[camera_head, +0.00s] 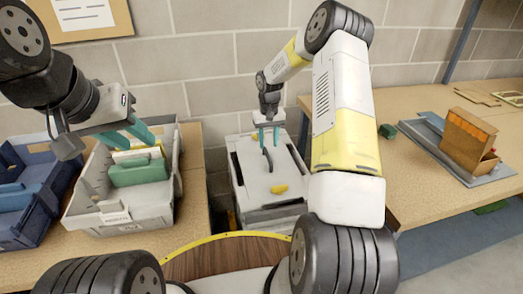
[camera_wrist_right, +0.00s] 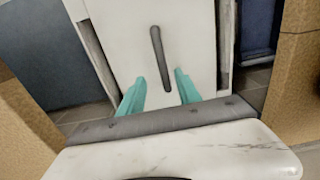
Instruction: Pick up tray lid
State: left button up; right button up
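The tray lid (camera_head: 262,190) is a pale, flat panel with a dark bar handle (camera_head: 267,160), on a box between the two tables. In the right wrist view the lid (camera_wrist_right: 195,40) lies ahead, with its handle (camera_wrist_right: 158,55) upright in the picture. My right gripper (camera_head: 269,136) is above the handle's far end in the head view. In the wrist view its open teal fingers (camera_wrist_right: 160,76) stand apart either side of the handle's near end; no contact is visible. My left gripper (camera_head: 134,136) is open above the grey bin on the left.
The grey bin (camera_head: 97,218) holds a green item (camera_head: 138,171) and paler items. A blue bin (camera_head: 22,233) stands beside it. A small yellow piece (camera_head: 279,189) is on the lid. The right table carries a brown box (camera_head: 467,140) on a grey tray (camera_head: 430,141).

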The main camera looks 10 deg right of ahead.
aim_at(267, 154)
jog(key=f, duration=0.3)
jog(key=s+f, duration=0.1)
jog(key=f, duration=0.1)
jog(key=shift+s+a+f, duration=0.1)
jog(key=shift+a, duration=0.2)
jog(key=shift+f, duration=0.4)
grip_shut()
jog(key=shift+r, duration=0.1)
dwell(0.6)
